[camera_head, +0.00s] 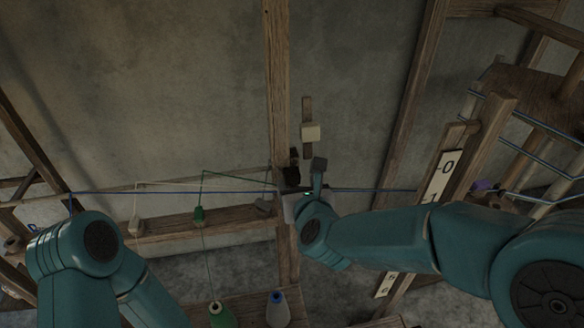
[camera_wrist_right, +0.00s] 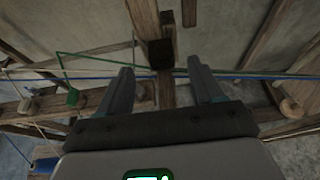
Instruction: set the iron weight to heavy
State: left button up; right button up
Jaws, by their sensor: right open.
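A dark block, which looks like the iron weight (camera_head: 291,175), is on the upright wooden post in the middle of the head view. It also shows in the right wrist view (camera_wrist_right: 160,54), beyond and roughly between my fingertips. My right gripper (camera_head: 304,178) is beside it and partly hides it in the head view. In the wrist view my right gripper (camera_wrist_right: 160,68) has its two fingers apart, with nothing held between them. No heavy or light mark can be read near the block. My left arm is at the lower left, its gripper out of sight.
A blue thread (camera_head: 230,192) runs across the loom behind my right gripper. A numbered white scale (camera_head: 438,175) stands at right. Green (camera_head: 221,315) and blue-tipped (camera_head: 277,310) spools stand at the bottom.

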aim_at(292, 176)
jog(key=p+x, duration=0.2)
jog(key=x, duration=0.4)
jog(key=shift+w+a+f, duration=0.1)
jog(key=shift+w, duration=0.15)
jog(key=shift+w+f, duration=0.35)
jog(key=shift+w, duration=0.3)
